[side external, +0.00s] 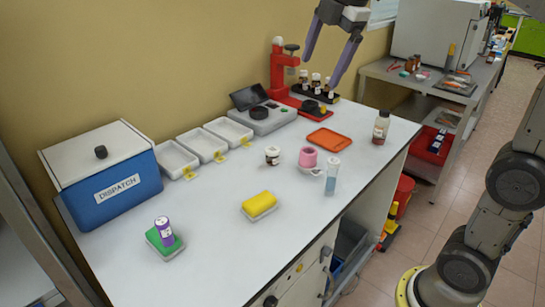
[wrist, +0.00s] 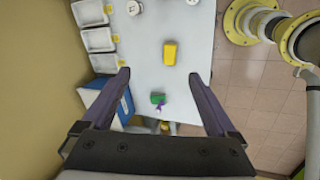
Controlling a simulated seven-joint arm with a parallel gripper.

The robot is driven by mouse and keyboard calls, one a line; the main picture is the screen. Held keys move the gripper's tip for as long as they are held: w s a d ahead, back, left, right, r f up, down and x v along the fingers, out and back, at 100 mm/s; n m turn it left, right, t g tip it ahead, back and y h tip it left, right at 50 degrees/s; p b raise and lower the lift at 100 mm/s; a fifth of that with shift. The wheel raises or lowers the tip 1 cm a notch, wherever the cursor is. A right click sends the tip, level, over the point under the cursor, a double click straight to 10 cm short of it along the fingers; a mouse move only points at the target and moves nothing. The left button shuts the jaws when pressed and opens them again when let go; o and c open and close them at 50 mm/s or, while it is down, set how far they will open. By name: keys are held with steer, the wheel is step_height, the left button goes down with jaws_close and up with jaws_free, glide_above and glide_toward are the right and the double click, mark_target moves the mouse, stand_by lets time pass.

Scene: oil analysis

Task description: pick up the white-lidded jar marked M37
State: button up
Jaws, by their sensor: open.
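A small white-lidded jar (side external: 272,155) with a dark body and pale label stands upright mid-table. Its marking is too small to read. In the wrist view a round white top (wrist: 134,8) at the upper edge looks like this jar. Several more white-lidded jars (side external: 316,80) stand in a black rack (side external: 328,97) at the back; their markings are also unreadable. My gripper (side external: 321,72) is open and empty, high at the top of the side view, fingers pointing down. In the wrist view its fingers (wrist: 158,74) are spread wide with nothing between them at finger height.
A pink cup (side external: 308,157), a clear cylinder (side external: 332,178) and an orange tray (side external: 330,138) are right of the lone jar. White trays (side external: 203,146) and a blue DISPATCH box (side external: 115,187) line the wall. A red stand (side external: 279,68) rises beside the rack. A yellow sponge (side external: 260,202) lies in front.

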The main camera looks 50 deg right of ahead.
steer(key=w+d+f+n+g, duration=0.1)
steer(key=w+d+f+n, duration=0.15)
steer(key=w, duration=0.75)
steer(key=g, duration=0.3)
glide_above(273, 149)
step_height(273, 149, down, 19)
steer(key=shift+n, duration=0.25)
step_height(273, 149, down, 14)
steer(key=shift+w+r, duration=0.1)
steer(key=shift+r, duration=0.15)
steer(key=c, duration=1.5)
steer(key=shift+o, duration=0.2)
steer(key=shift+r, duration=0.15)
